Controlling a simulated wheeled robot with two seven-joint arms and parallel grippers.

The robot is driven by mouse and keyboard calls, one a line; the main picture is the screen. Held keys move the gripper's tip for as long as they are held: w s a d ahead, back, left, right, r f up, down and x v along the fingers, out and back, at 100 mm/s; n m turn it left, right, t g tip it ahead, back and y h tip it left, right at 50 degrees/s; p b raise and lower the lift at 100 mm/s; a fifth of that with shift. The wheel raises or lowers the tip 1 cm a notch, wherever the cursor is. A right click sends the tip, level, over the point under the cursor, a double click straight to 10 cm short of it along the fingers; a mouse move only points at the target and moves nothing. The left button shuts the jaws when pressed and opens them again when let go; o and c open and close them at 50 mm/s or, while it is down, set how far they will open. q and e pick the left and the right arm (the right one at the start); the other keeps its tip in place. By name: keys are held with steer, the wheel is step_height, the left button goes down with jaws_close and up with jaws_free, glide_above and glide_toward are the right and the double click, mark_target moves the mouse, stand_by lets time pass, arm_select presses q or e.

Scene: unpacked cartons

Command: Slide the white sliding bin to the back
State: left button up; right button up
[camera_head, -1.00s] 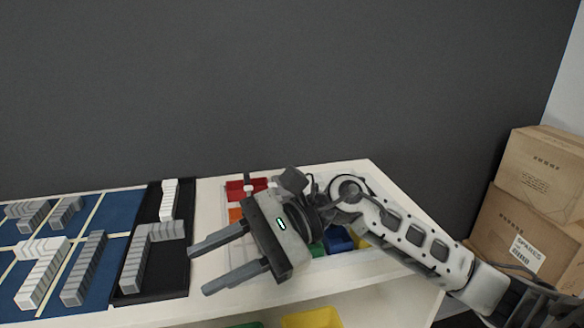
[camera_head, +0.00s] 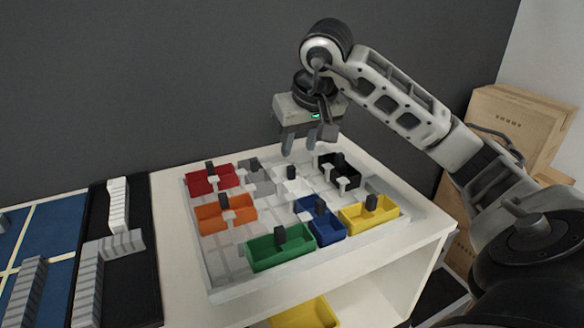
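The white sliding bin (camera_head: 293,187) sits in the white tray (camera_head: 228,287), in the back middle between a grey bin and a black bin. A dark upright handle stands on it. My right gripper (camera_head: 300,148) hangs fingers down above and slightly behind the white bin, with its fingers apart and nothing between them. It looks clear of the bin's handle. My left gripper is out of view.
Around the white bin are a grey bin (camera_head: 262,180), black bin (camera_head: 345,180), red bin (camera_head: 199,184), orange bin (camera_head: 217,220), green bin (camera_head: 268,258), blue bin (camera_head: 328,232) and yellow bin (camera_head: 365,222). A dark wall rises behind. Cartons (camera_head: 515,125) stand at the right.

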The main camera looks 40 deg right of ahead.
mark_target(292, 168)
steer(key=x, duration=0.7)
steer(key=shift+w+f, duration=0.2)
steer(key=shift+f, duration=0.05)
